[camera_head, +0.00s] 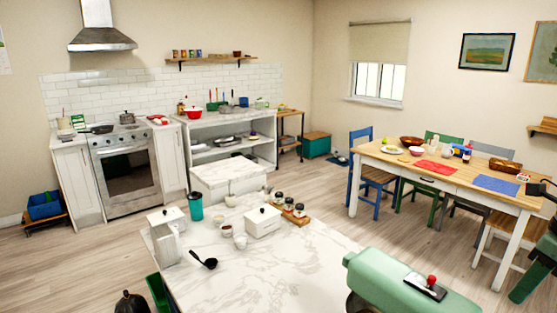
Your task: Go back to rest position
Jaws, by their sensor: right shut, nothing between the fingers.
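My right gripper (536,188) shows at the right edge. It is small and dark, and its fingers are shut with nothing between them. In the picture it overlaps the right end of the wooden dining table (455,174). I cannot tell how far apart they are. A dark green part of my right arm shows below it, partly cut off by the frame. My left gripper is not in view.
A marble-topped counter (300,265) fills the foreground, with a white canister, a black ladle (205,260), cups and a mint green mixer (410,285). Chairs surround the dining table. A stove (127,170) and shelving stand behind. Wooden floor between is clear.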

